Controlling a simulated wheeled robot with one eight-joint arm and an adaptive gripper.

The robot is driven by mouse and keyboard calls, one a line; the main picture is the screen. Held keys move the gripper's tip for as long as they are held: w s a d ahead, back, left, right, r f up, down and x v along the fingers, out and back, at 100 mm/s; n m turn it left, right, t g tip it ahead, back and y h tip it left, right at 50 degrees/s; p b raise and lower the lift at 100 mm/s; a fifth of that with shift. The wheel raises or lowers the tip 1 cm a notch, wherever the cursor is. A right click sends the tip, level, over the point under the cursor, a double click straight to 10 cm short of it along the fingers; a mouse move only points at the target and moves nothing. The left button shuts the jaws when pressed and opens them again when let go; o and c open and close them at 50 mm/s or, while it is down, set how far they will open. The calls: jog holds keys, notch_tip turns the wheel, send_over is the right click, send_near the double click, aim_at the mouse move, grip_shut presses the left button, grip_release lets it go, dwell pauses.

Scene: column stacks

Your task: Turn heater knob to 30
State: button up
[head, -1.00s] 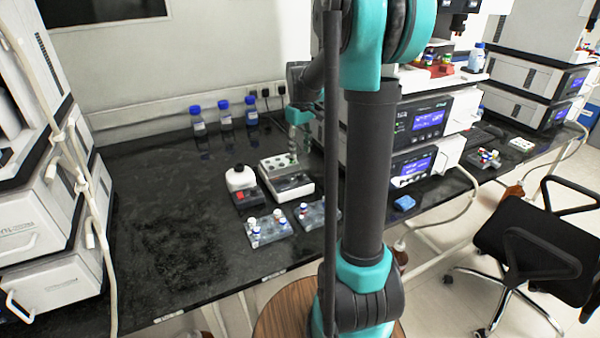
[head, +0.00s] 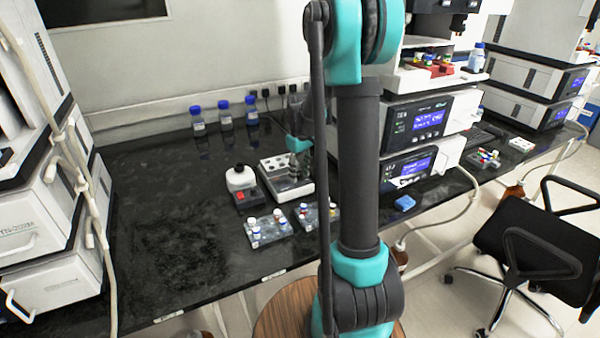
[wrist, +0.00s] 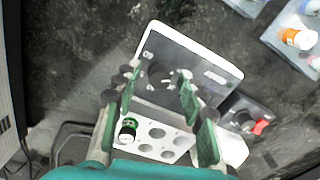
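The heater (head: 272,164) is a white block with rows of round wells, standing on the black bench. In the wrist view its grey front panel (wrist: 190,58) carries a dark round knob (wrist: 161,73) and a pale label strip. In the head view my gripper (head: 299,146) is over the heater. The knob's setting is not readable.
A small mixer with a white top and red switch (head: 242,186) stands left of the heater. Vial racks (head: 268,230) sit in front. Blue-capped bottles (head: 225,115) stand behind. Stacked instruments (head: 418,120) rise close on the right. The bench at left is clear.

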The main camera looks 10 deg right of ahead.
grip_shut()
jog(key=m, duration=0.5)
jog(key=shift+m, duration=0.4)
jog(key=m, duration=0.5)
jog(key=shift+m, duration=0.4)
dwell(0.4)
jog(key=shift+o, duration=0.7)
grip_release()
